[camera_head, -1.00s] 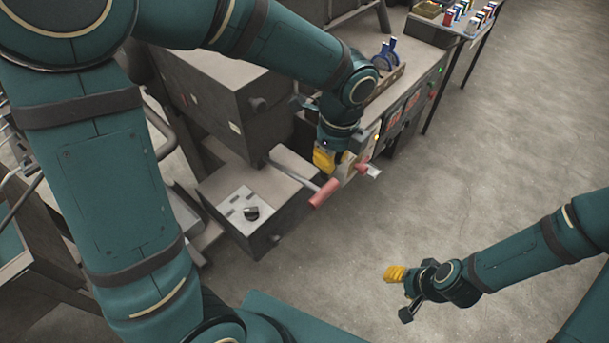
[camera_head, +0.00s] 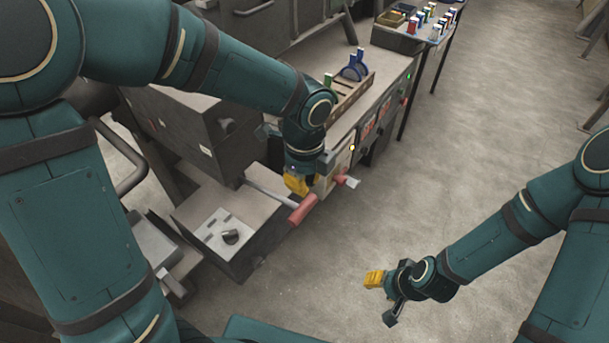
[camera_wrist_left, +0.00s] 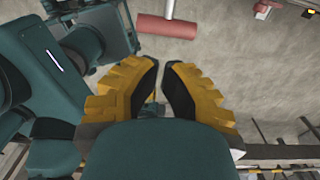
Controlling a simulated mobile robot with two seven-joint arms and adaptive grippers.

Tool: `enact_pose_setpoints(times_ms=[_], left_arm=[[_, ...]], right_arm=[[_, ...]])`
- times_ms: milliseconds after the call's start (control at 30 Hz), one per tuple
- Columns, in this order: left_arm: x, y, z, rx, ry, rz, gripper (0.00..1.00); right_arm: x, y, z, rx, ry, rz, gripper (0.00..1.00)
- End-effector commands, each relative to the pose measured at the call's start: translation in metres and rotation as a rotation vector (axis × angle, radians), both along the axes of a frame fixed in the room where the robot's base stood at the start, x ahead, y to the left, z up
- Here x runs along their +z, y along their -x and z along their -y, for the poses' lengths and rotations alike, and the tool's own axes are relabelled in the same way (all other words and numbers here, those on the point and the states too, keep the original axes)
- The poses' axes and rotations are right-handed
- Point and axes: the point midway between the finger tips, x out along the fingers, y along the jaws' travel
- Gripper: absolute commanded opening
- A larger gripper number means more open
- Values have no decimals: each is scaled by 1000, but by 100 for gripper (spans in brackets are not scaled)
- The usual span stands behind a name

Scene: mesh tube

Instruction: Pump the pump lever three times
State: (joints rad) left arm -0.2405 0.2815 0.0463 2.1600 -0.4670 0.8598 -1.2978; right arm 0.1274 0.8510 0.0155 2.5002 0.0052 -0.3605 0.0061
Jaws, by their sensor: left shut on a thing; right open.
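The pump lever is a grey rod with a red handle (camera_head: 303,210), sloping out from the grey machine at centre. The red handle (camera_wrist_left: 167,26) also shows in the left wrist view, beyond the fingertips and apart from them. My left gripper (camera_head: 298,184), with yellow fingers, is just above and behind the handle in the head view. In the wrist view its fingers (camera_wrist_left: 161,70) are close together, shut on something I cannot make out. My right gripper (camera_head: 382,298) is open and empty above the floor at lower right.
A smaller red handle (camera_head: 340,181) with a silver end is close to the right of my left gripper. A wooden rack (camera_head: 350,96) stands on the bench behind.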

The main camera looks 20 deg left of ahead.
Motion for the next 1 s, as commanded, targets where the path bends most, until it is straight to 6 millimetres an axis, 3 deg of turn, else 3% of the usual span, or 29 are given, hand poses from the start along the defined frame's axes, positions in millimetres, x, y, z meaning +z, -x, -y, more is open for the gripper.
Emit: enact_pose_setpoints(times_ms=[33,200,433,633,1000], left_arm=[[-14,1,0,-1,-1,-4,0],[-47,1,0,-1,-1,-4,0],[-81,0,0,-1,0,-1,0],[-92,0,0,0,0,-1,0],[-93,0,0,0,0,0,0]], right_arm=[[-5,1,0,2,0,-2,47],[-13,4,-1,6,-2,-8,47],[-22,7,-1,12,-3,-15,47],[-25,8,-1,14,-4,-18,47],[-25,8,-1,15,-4,-19,47]])
